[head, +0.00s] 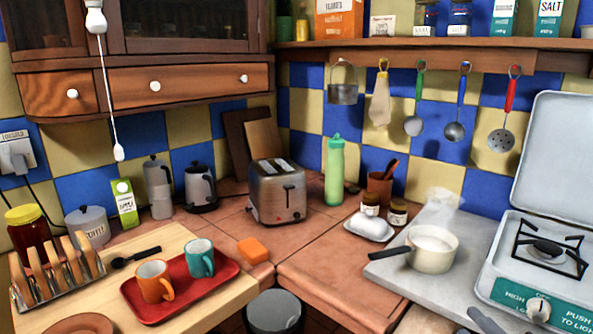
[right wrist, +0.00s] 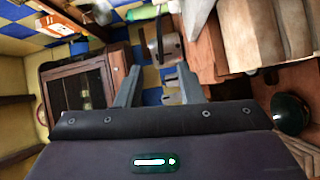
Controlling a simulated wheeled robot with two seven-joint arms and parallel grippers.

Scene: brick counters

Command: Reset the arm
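My right gripper (head: 482,321) shows only in part at the bottom right edge of the head view, in front of the stove and the marble slab. In the right wrist view its two grey fingers (right wrist: 159,72) are spread apart, with nothing held between them. The rest of the right arm is out of the head view. My left gripper is in neither view.
A saucepan (head: 432,248) stands on the marble slab (head: 400,268) beside the stove (head: 540,270). A red tray (head: 190,300) with two mugs, a toaster (head: 277,192) and a green bottle (head: 335,172) stand on the counters. Utensils hang below the shelf (head: 420,45).

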